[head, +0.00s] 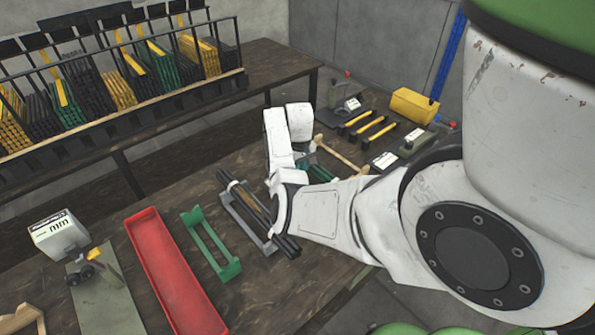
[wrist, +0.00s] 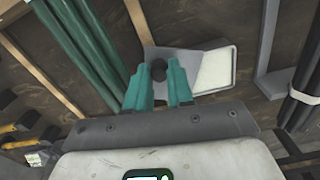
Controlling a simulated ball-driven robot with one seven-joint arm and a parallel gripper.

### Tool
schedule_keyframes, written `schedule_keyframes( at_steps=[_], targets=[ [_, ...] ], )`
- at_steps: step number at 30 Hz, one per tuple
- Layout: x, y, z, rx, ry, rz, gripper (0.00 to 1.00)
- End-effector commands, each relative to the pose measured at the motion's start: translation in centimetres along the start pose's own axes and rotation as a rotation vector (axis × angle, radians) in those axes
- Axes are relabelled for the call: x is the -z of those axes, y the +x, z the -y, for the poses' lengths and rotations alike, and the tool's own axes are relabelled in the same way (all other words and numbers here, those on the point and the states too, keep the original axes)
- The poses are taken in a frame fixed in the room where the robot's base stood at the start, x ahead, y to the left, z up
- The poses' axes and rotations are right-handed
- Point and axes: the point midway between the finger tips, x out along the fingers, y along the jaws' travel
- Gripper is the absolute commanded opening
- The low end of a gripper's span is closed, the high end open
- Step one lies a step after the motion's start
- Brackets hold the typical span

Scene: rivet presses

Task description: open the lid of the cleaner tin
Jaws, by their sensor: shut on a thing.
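My gripper (wrist: 162,72) shows its teal fingers in the wrist view, closed around a dark round knob (wrist: 158,71). The knob sits on a grey metal piece that looks like the lid (wrist: 185,53) of the cleaner tin. Beside it to the right is a pale cream rectangular area (wrist: 214,70) with a grey rim; I cannot tell whether it is the tin's inside or a label. The fingers hide part of the grey piece. In the head view my white arm covers the tin and the fingertips.
Dark rods (wrist: 303,85) lie at the right. In the head view, a green holder (head: 212,245), a red tray (head: 172,272) and yellow-handled tools (head: 365,125) occupy the bench.

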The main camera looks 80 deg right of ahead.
Motion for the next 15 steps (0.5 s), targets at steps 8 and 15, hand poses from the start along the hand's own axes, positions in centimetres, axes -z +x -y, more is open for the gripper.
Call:
schedule_keyframes(
  at_steps=[8, 15],
  targets=[
    [0.16, -0.09, 0.01, 0.0, -0.014, -0.003, 0.0],
    [0.17, -0.1, 0.03, 0.0, -0.013, -0.003, 0.26]
  ],
)
